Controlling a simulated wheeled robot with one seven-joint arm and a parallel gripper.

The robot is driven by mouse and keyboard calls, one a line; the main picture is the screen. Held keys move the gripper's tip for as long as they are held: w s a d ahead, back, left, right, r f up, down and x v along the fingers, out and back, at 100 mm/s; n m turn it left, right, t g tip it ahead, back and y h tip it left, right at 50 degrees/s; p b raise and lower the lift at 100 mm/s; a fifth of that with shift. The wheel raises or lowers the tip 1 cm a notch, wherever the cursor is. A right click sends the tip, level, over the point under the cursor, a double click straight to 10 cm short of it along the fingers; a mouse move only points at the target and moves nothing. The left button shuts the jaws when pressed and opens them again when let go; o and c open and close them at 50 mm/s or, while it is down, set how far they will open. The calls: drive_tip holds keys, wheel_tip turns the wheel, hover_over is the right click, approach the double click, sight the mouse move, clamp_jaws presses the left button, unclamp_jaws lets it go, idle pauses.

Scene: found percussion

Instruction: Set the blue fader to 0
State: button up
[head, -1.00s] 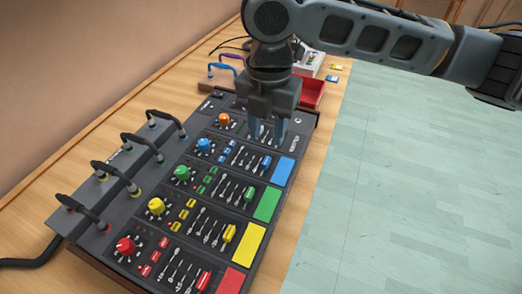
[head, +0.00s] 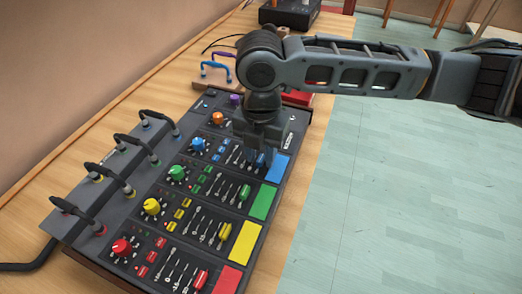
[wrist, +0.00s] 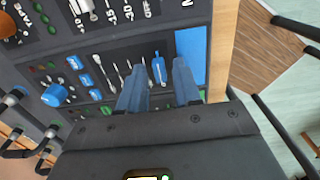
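The mixing console (head: 90,212) lies on the wooden table with coloured strips. In the wrist view the blue fader (wrist: 158,68) shows between my two blue-grey fingertips, in a row of slots beside the blue pad (wrist: 191,55). My gripper (wrist: 160,80) is open, with one finger on each side of the fader; I cannot tell if either touches it. In the head view my gripper (head: 258,158) is low over the blue strip, beside the blue pad (head: 278,168), and largely hides the fader. The blue knob (head: 198,144) is at the strip's left. The scale marks beside the fader are too small to read.
The green fader (head: 244,192), yellow fader (head: 224,230) and red fader (head: 200,280) sit on neighbouring strips. Black cable loops (head: 75,212) rise at the console's left. A dark box (head: 290,12) stands at the back.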

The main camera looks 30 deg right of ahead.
sight(239, 156)
clamp_jaws()
idle(0.3)
drive_tip(key=w+a, duration=0.1)
drive_tip(key=w, duration=0.1)
drive_tip(key=w+a, duration=0.2)
drive_tip(key=shift+w, duration=0.2)
drive_tip(key=shift+o, duration=0.8)
unclamp_jaws()
drive_tip(key=shift+r, duration=0.1)
